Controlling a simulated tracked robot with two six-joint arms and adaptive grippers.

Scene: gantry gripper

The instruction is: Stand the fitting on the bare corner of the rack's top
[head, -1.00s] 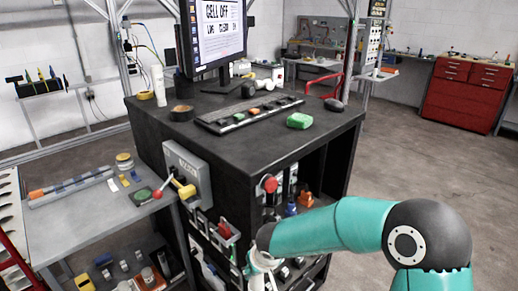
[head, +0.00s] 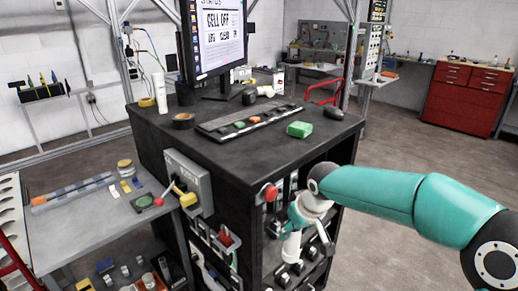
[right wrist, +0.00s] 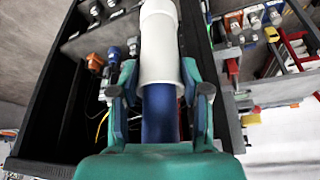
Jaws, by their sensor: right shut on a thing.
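My right gripper (right wrist: 158,96) has its two teal fingers closed around the blue lower part of a cylindrical fitting (right wrist: 161,60). The fitting's wide white part extends away from the fingers, up the right wrist view. My left gripper is not in view.
A green block (head: 299,129), a keyboard (head: 250,118), a mouse (head: 333,114) and a monitor (head: 212,45) stand on the top. A grey box with a lever (head: 190,180) juts from the rack's left face. Shelf items, including an orange one (right wrist: 95,62), lie near the gripper.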

